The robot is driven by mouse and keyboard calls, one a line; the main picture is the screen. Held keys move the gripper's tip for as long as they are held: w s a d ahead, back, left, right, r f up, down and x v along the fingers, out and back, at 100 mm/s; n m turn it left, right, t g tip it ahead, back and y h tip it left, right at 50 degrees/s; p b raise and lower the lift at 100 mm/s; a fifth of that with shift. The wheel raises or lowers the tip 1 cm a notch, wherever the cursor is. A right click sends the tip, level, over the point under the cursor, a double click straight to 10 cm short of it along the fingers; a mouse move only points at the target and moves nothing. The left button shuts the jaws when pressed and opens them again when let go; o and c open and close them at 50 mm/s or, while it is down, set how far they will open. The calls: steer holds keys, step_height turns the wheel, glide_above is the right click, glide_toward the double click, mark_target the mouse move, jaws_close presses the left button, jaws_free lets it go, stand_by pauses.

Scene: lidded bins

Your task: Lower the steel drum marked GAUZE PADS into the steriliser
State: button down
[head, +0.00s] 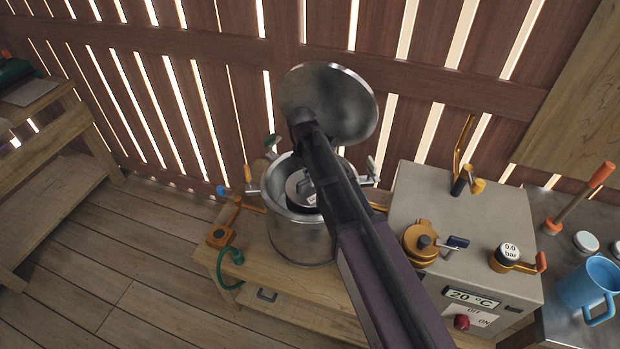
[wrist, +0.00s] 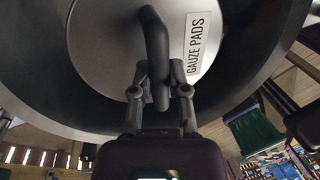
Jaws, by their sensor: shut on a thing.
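The steel drum (wrist: 105,55) shows a round pale top with a white GAUZE PADS label (wrist: 198,42) in the wrist view. My gripper (wrist: 160,88) is shut on the dark bent handle on that top. In the head view, part of the drum (head: 296,184) shows in the mouth of the steriliser pot (head: 300,243); my arm hides the rest and the gripper. How deep the drum sits, and whether it touches the wall or floor, I cannot tell. The steriliser's round lid (head: 345,100) stands raised behind the mouth.
Clamp handles (head: 372,170) stick out around the pot rim. A grey control box (head: 410,200) with orange valves and a 20 °C display stands close on the right. A blue mug (head: 588,283) is at far right. A green hose (head: 232,258) hangs at the bench's left.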

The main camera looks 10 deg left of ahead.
steer(key=shift+b+x, duration=0.9)
steer(key=shift+b, duration=0.05)
stand_by(1.5)
steer(key=c, duration=0.5)
jaws_free()
steer(key=shift+a, duration=0.15)
steer(key=shift+c, duration=0.2)
steer(key=shift+r, duration=0.2)
steer(key=s+d+p+v, duration=0.2)
steer(key=p+v, duration=1.4)
steer(key=shift+d+r+p, duration=0.3)
steer(key=shift+r+p, duration=0.05)
steer(key=shift+p, duration=0.05)
